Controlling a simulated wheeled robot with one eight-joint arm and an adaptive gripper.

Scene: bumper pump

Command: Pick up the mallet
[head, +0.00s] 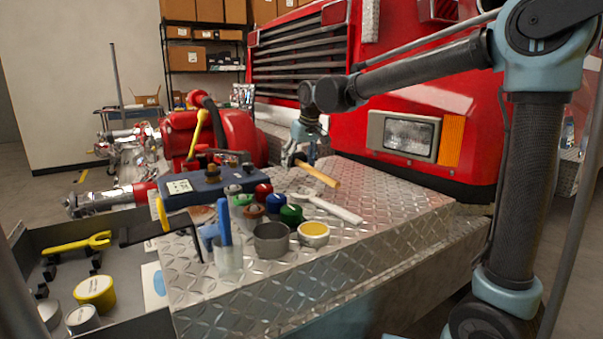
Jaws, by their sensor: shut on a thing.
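The mallet (319,174) shows as a light wooden handle slanting down to the right, with a darker end close to my gripper. My gripper (303,156) reaches down over the diamond-plate bumper (400,210) and is shut on the mallet near its upper left end. The fingers hide part of the mallet's head. I cannot tell whether the mallet is clear of the bumper or still touches it.
A white-handled tool (336,209), several small coloured caps and a grey cup (271,239) stand near on the bumper. A blue case (210,188) and red pump (235,130) are to the left. The red truck front (450,100) rises behind. The bumper's right part is clear.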

